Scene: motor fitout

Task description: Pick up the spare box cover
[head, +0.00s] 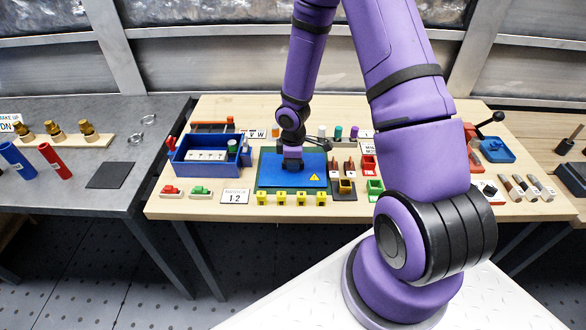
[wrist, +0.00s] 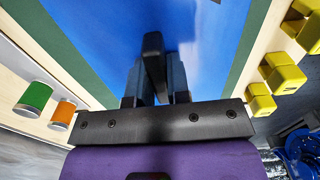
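The spare box cover is a flat blue plate (head: 275,180) with a yellow warning triangle, lying on a green-edged area of the wooden bench in the head view. Its blue surface (wrist: 100,35) fills the upper middle of the wrist view. A black upright handle (wrist: 153,45) stands on it. My gripper (wrist: 156,80) is down at the cover, with one finger on each side of the handle. In the head view my gripper (head: 292,163) is over the cover's middle. I cannot tell whether the fingers press on the handle or stand slightly apart from it.
A blue open box (head: 207,158) stands left of the cover. Several yellow blocks (head: 281,198) line its front edge. Brown-tipped parts and red and green holders (head: 374,188) stand close on the right. Small coloured cylinders (head: 338,132) stand behind.

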